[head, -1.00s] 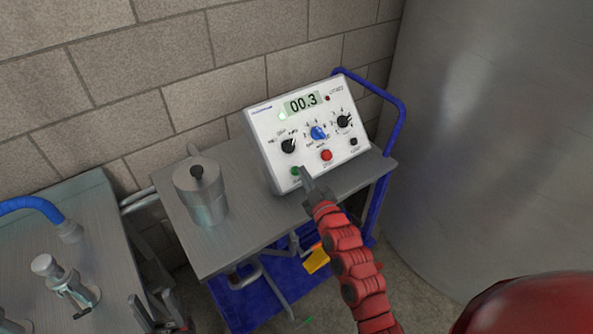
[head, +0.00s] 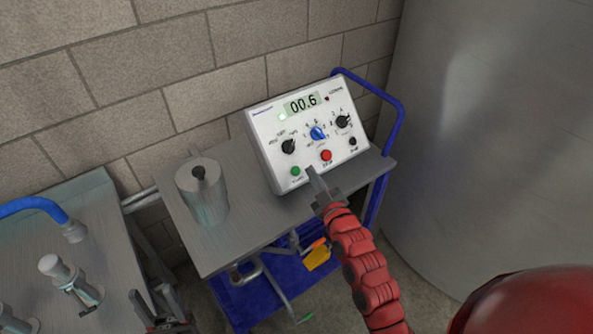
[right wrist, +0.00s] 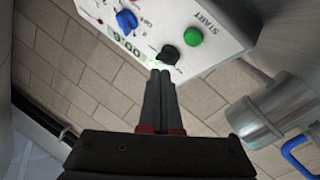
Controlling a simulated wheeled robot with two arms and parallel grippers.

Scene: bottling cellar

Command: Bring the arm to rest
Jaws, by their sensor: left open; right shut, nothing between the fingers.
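The white control box (head: 270,140) stands on the steel cart with its display (head: 303,103) reading 00.6. Its green button (head: 295,171), red button (head: 326,155) and blue knob (head: 317,133) are uncovered. My right gripper (head: 314,174) is shut and empty, just in front of the box's lower edge, right of the green button and apart from it. In the right wrist view its closed fingers (right wrist: 160,76) point towards the box, near a black knob (right wrist: 170,53) and the green button (right wrist: 193,37). My left gripper (head: 152,308) is open and empty at the bottom left.
A lidded metal canister (head: 206,198) stands on the cart top (head: 242,234), left of the box. A steel bench (head: 105,235) with a blue hose (head: 35,203) and metal fittings is at left. A large tank (head: 490,150) fills the right. A brick wall stands behind.

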